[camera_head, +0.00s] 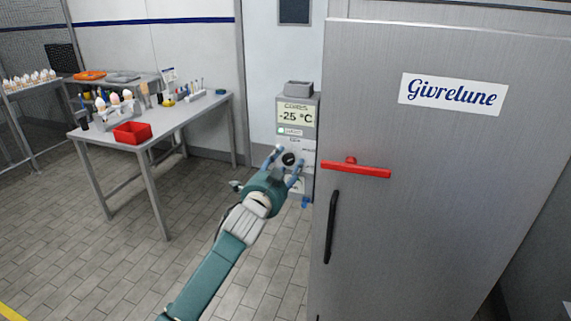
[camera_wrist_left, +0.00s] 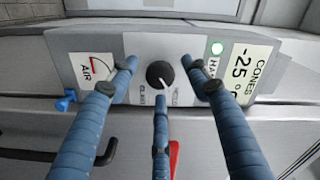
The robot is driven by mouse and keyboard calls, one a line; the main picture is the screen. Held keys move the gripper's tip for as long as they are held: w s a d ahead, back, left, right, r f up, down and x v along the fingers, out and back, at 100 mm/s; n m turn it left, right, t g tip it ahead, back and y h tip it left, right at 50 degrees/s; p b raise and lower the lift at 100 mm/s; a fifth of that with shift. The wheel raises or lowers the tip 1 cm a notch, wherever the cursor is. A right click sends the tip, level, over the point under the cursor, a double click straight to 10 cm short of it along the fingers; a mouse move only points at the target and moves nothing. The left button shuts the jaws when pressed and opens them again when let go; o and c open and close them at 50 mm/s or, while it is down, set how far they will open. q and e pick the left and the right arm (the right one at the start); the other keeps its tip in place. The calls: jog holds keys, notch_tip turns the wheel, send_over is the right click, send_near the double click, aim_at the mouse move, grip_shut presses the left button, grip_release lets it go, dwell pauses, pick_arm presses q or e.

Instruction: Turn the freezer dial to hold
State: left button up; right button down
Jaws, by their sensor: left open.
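The freezer dial (camera_head: 290,159) is a round black knob on the grey control box left of the freezer door. In the left wrist view the dial (camera_wrist_left: 159,74) shows a white pointer mark slanting toward the picture's lower right. Small labels beside it are too blurred to read surely. My left gripper (camera_head: 287,163) is in front of the dial. Its blue fingers (camera_wrist_left: 159,68) are open, spread on either side of the knob with a third below it; gaps show, and I see no grip on the knob. My right gripper is out of view.
The control box (camera_head: 312,130) carries a "-25 °C" display (camera_head: 295,115) and a green light (camera_wrist_left: 217,49). The freezer door (camera_head: 440,200) has a red bar (camera_head: 355,170) and black handle (camera_head: 332,227), close right of my arm. A metal table (camera_head: 185,113) stands left; floor between is clear.

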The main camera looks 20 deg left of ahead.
pick_arm(q)
jog(key=c, duration=1.1)
jog(key=shift+m+p, duration=0.3)
jog(key=shift+p, duration=0.05)
jog(key=shift+c, duration=0.2)
jog(key=o, duration=1.1)
jog(key=shift+o, duration=0.2)
jog(key=s, duration=1.2)
jog(key=shift+a, duration=0.2)
jog(key=shift+f, duration=0.15)
